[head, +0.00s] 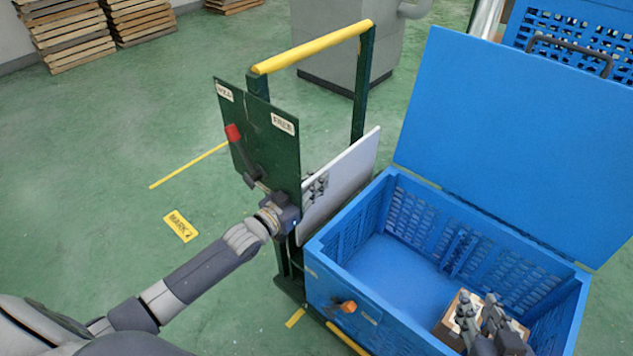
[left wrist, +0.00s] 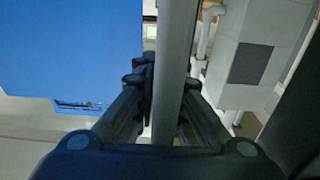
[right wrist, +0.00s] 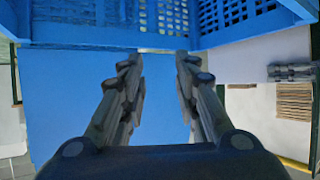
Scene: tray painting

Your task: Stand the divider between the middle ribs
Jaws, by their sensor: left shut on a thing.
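The divider is a flat light-grey panel (head: 350,178), upright on edge outside the blue crate (head: 335,232), beside its left end. My left gripper (head: 316,188) is shut on its near edge; the left wrist view shows the divider (left wrist: 177,65) edge-on between the fingers. Ribs (head: 455,248) show midway along the crate's far wall; the near wall's inner face is hidden. My right gripper (head: 485,318) is over the crate's right part; in the right wrist view its fingers (right wrist: 155,90) are apart with nothing between them.
A light brown box (head: 447,325) lies in the crate's right part, partly behind my right gripper. The crate's lid (head: 510,140) stands open at the back. A dark green panel (head: 262,140) and a yellow-topped frame (head: 315,48) stand left of the crate. The crate's left floor is clear.

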